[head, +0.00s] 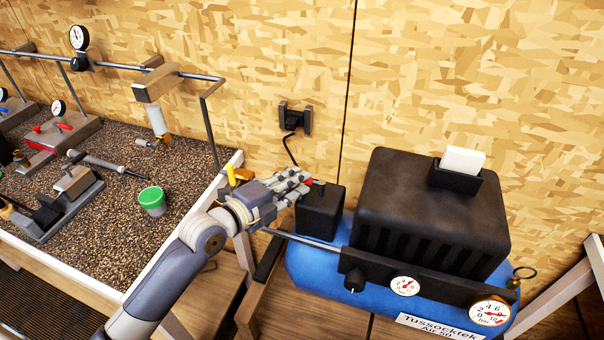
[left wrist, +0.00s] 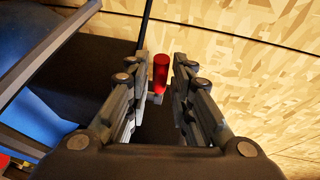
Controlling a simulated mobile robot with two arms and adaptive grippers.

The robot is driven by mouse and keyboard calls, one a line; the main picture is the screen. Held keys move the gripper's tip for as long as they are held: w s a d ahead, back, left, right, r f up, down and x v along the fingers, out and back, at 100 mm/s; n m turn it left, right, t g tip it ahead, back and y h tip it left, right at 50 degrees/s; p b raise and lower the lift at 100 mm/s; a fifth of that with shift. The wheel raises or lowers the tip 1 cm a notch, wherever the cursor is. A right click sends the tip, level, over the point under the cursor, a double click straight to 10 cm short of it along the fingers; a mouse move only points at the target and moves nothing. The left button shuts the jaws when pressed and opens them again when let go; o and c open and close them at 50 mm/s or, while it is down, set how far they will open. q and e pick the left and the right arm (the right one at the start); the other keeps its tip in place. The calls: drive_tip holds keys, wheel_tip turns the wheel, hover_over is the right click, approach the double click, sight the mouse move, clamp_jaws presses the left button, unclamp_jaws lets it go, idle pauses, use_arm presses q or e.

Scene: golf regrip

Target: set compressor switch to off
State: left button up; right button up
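The compressor has a blue tank (head: 335,268) under a large black ribbed housing (head: 430,205). A small black switch box (head: 320,212) stands at its left end, with a red switch lever (head: 309,182) on top. My left gripper (head: 298,181) reaches from the left over the box, its fingertips at the red lever. In the left wrist view the left gripper (left wrist: 161,82) is open. The red lever (left wrist: 160,68) stands between its fingertips, with a narrow gap showing on the right; contact on the left is unclear. My right gripper is out of view.
A wall socket (head: 294,118) with a cable is behind the box. A workbench (head: 110,215) with tools and a green-lidded tub (head: 152,201) lies to the left.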

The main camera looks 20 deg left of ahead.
use_arm(q)
drive_tip(key=shift+x, duration=1.35)
drive_tip(key=shift+c, duration=0.2)
clamp_jaws()
